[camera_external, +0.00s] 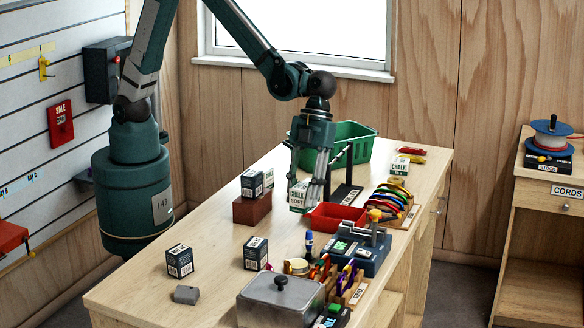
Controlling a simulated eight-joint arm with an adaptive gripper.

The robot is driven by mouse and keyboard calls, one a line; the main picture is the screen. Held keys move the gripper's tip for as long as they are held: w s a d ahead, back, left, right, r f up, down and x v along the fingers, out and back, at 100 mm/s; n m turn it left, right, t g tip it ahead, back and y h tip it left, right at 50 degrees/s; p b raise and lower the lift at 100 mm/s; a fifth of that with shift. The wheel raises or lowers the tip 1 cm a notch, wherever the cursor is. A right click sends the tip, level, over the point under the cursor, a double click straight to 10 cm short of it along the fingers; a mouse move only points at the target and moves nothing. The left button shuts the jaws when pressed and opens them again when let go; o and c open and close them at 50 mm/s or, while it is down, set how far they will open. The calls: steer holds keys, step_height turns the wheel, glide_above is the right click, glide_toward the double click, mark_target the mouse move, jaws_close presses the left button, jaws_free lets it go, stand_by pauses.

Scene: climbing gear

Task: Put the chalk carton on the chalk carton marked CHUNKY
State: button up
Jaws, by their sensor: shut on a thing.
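My gripper (311,192) points down over the middle of the workbench and is shut on a white and green chalk carton (298,197). Its front reads CHALK and what looks like SOFT. The fingers hide part of it, and I cannot tell whether it is clear of the bench. Another white and green chalk carton (400,166) lies at the far right of the bench; its small lettering is unclear. I cannot read CHUNKY on any carton.
A red tray (334,217) is just right of my gripper, with a green basket (352,141) behind. Coloured slings (388,198), a blue device (356,250) and a lidded grey box (280,302) crowd the right and front. The left middle of the bench (215,240) is mostly clear.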

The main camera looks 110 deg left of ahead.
steer(key=s+a+r+p, duration=0.1)
steer(key=s+a+r, duration=0.2)
steer(key=s+a, duration=1)
steer(key=s+a+r+n+p, duration=0.1)
steer(key=s+a+r, duration=0.3)
steer(key=s+a, duration=0.8)
steer(key=a, duration=0.4)
steer(key=shift+s+p, duration=0.35)
glide_above(265, 169)
steer(key=shift+a+f, duration=0.1)
steer(key=shift+f, duration=2.8)
steer(key=shift+f, duration=0.1)
steer(key=shift+f, duration=2)
steer(key=shift+f+b, duration=0.2)
steer(key=shift+b, duration=0.2)
